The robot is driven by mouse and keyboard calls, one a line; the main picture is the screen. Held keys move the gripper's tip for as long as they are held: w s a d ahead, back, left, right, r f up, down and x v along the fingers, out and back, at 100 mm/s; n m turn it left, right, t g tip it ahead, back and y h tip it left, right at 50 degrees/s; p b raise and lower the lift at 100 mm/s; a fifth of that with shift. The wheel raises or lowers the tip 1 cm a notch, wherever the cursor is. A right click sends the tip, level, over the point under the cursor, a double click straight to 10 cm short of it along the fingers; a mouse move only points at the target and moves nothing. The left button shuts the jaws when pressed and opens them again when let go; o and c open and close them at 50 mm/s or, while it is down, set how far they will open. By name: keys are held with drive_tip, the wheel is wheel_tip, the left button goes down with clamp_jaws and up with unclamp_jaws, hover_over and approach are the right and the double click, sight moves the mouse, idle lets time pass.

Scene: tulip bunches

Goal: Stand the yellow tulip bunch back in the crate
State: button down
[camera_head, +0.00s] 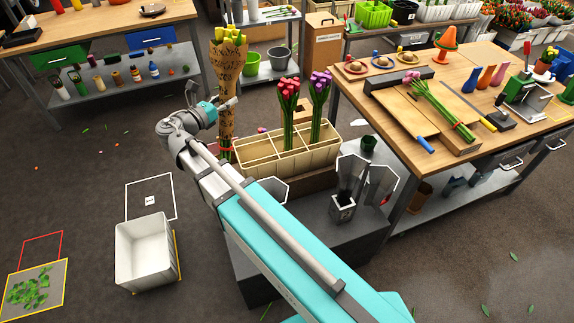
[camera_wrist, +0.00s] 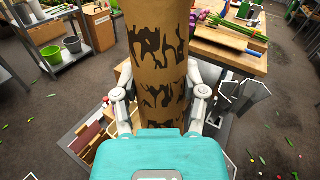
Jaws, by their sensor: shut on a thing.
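The yellow tulip bunch (camera_head: 229,75) is wrapped in brown paper with dark markings and stands nearly upright. Its yellow heads are at the top, and green stems show below the wrap. My gripper (camera_head: 223,106) is shut around the wrap, which also fills the middle of the wrist view (camera_wrist: 160,60) between the fingers. The beige divided crate (camera_head: 318,159) is just right of the stems in the head view. My arm hides part of its left side, so I cannot tell whether the stem ends are inside a compartment. Red tulips (camera_head: 288,90) and purple tulips (camera_head: 320,85) stand in the crate.
A grey faceted vase (camera_head: 343,208) and a small dark green pot (camera_head: 368,144) are right of the crate. The wooden workbench (camera_head: 365,105) with a pink tulip bunch (camera_head: 440,108) is farther right. A white bin (camera_head: 140,262) sits on the floor at left.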

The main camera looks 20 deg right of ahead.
drive_tip(key=w+d+f+m+g+h+b, duration=0.1)
drive_tip(key=w+d+f+h+b, duration=0.1)
drive_tip(key=w+b, duration=0.3)
drive_tip(key=w+d+f+m+g+h+b, duration=0.1)
drive_tip(key=w+d+f+m+h+b, duration=0.1)
drive_tip(key=w+f+b, duration=0.3)
drive_tip(key=shift+w+d+m+h+b, duration=0.35)
drive_tip(key=shift+w+h+b, duration=0.3)
drive_tip(key=shift+b, duration=0.85)
wheel_tip(320, 180, down, 14)
drive_tip(key=b, duration=1.4)
drive_tip(key=shift+f, duration=0.1)
drive_tip(key=shift+f+b, duration=1.9)
drive_tip(key=shift+b, duration=0.05)
drive_tip(key=shift+f, duration=0.1)
